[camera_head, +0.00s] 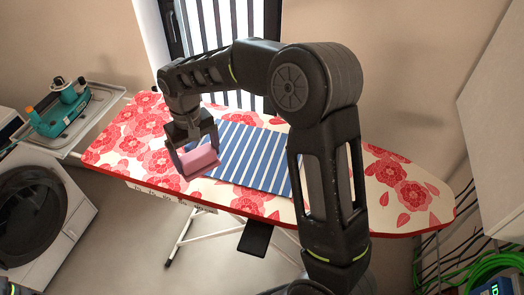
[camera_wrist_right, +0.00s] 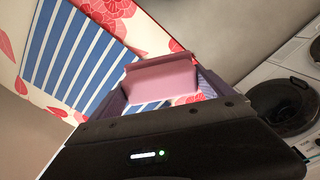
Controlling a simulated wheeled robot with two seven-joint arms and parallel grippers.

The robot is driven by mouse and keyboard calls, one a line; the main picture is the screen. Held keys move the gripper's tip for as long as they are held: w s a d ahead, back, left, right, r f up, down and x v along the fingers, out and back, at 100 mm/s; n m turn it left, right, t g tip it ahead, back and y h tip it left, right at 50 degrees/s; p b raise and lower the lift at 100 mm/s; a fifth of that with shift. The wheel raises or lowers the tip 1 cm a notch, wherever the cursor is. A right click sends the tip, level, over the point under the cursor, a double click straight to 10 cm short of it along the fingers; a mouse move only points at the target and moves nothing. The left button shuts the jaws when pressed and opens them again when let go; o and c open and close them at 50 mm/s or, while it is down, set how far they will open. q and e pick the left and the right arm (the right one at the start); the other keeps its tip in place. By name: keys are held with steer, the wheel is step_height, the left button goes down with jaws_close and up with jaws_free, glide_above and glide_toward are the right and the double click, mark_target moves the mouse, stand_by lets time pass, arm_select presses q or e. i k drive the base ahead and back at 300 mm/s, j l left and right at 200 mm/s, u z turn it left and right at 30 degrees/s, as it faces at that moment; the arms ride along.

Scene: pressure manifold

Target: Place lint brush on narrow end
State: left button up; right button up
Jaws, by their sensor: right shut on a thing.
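A pink block-like object (camera_head: 198,160), which I take to be the lint brush, is between the fingers of my right gripper (camera_head: 194,157). The gripper is shut on it near the front edge of the ironing board (camera_head: 135,150), over the left part in the head view. I cannot tell whether it touches the board. In the right wrist view the pink lint brush (camera_wrist_right: 163,80) shows between the fingers. The board's rounded, narrow end (camera_head: 435,205) is at the right and bare. My left gripper is not in view.
A blue-and-white striped cloth (camera_head: 245,158) lies mid-board. A washing machine (camera_head: 50,200) and a tray (camera_head: 100,110) with a green-and-orange device (camera_head: 62,108) stand left. Green cables (camera_head: 490,262) and a white cabinet (camera_head: 500,130) are right.

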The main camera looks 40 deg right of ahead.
mark_target(395, 198)
steer(key=l+z, duration=0.15)
steer(key=z, duration=1)
